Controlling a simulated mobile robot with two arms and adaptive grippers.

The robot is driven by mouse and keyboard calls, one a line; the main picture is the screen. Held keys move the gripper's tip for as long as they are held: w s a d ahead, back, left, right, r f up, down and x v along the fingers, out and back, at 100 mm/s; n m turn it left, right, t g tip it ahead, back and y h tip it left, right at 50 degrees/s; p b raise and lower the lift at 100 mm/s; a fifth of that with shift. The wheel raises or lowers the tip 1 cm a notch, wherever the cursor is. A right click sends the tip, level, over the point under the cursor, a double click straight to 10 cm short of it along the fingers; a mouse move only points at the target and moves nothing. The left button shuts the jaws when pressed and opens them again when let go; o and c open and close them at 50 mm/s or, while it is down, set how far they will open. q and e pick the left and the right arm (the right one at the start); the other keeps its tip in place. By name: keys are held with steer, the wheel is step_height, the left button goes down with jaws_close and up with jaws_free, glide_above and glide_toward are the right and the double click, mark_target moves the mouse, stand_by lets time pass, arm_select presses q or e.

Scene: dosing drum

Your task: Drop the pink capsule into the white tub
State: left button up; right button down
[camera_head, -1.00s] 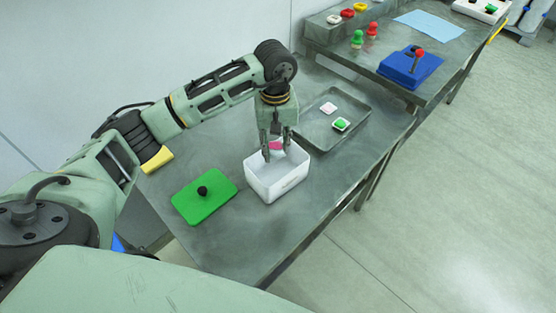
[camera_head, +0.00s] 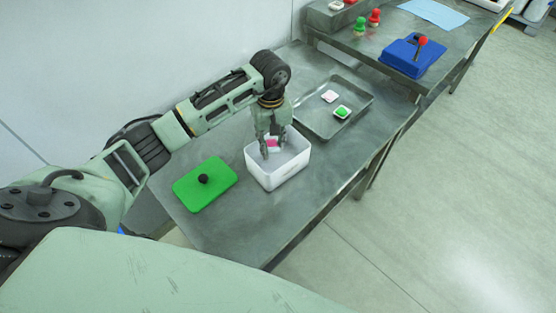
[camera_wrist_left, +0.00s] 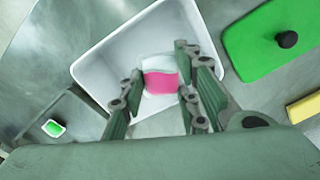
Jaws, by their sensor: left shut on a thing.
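The pink capsule (camera_wrist_left: 160,80), pink with a white end, is between the fingers of my left gripper (camera_wrist_left: 160,92) in the left wrist view. My left gripper is shut on it. In the head view the left gripper (camera_head: 272,148) points down into the opening of the white tub (camera_head: 279,178), and the pink capsule (camera_head: 272,143) shows as a small pink patch between the fingers. The tub stands open on the steel table; its walls also show around the capsule in the left wrist view (camera_wrist_left: 92,70). My right gripper is not in view.
A green lid with a black knob (camera_head: 212,188) lies left of the tub. A metal tray (camera_head: 310,118) behind holds a white-pink piece (camera_head: 329,96) and a green piece (camera_head: 342,112). A blue box with a red-tipped lever (camera_head: 408,58) stands on the farther table.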

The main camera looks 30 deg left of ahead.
arm_select(q)
steer(key=o, duration=1)
steer(key=shift+c, duration=0.2)
step_height(320, 180, up, 12)
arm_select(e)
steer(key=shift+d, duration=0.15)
